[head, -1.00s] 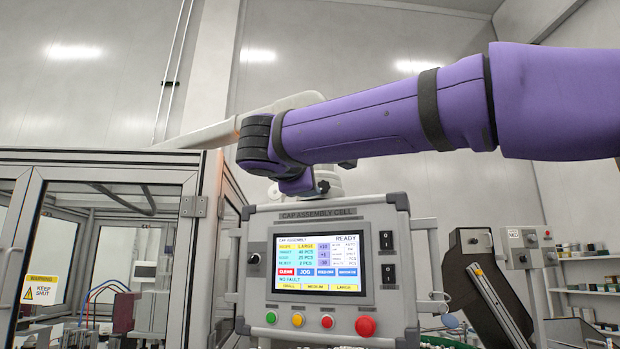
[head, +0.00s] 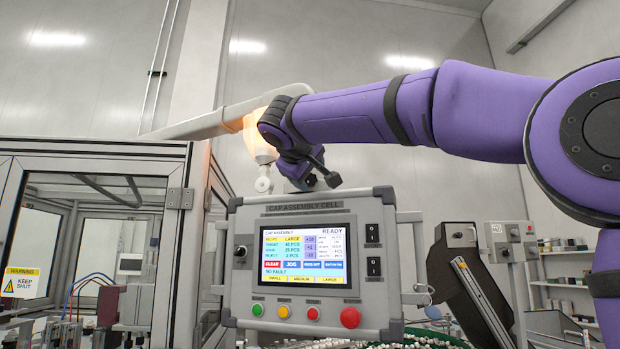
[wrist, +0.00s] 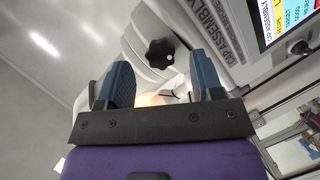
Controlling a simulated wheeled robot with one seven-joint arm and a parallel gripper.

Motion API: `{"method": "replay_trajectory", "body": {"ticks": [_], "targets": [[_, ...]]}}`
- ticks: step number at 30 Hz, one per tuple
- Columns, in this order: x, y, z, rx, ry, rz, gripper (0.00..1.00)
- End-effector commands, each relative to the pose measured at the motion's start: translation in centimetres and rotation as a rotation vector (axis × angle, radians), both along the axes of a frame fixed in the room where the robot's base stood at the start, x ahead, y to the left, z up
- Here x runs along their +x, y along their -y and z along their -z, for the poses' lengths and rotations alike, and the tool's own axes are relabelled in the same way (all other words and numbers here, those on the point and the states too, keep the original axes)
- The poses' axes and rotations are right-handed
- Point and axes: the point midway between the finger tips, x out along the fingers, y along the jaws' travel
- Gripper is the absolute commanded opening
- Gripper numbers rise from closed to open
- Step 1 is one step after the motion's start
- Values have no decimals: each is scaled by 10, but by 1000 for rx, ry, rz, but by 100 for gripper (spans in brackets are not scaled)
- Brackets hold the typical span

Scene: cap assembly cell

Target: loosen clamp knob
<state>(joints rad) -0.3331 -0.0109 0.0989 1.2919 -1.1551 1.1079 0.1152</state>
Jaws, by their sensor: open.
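The clamp knob (wrist: 159,52) is black and lobed, mounted on a pale bracket in the wrist view. My gripper (wrist: 160,62) has two blue ridged fingers, spread open on either side of the knob in the picture. The knob shows in the gap beyond the fingertips, and neither finger appears to touch it. In the head view my gripper is partly hidden by my purple wrist, above the control panel (head: 238,272). I cannot clearly make out the knob there.
The panel's lit screen (head: 300,255) reads READY. Several buttons, including a red one (head: 350,317), sit below it. A pale support arm (head: 195,127) comes in behind my wrist. A framed glass enclosure (head: 95,152) stands at left. A dark chute (head: 462,285) stands at right.

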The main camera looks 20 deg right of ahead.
Motion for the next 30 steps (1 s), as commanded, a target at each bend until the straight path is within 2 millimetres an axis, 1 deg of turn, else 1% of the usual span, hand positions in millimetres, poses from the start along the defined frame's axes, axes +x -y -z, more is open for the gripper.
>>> {"method": "replay_trajectory", "body": {"ticks": [3, 6, 16, 17, 18, 23, 27, 30], "targets": [[12, 6, 4, 0, -1, -1, 60], [17, 10, 5, 1, -1, -1, 60], [19, 12, 5, -1, 0, -1, 60], [19, 12, 5, -1, 0, -1, 58], [19, 12, 5, -1, 0, -1, 49], [19, 12, 5, -1, 0, -1, 12], [19, 12, 5, -10, -3, -1, 11], [19, 11, 6, -64, -16, -1, 11]]}}
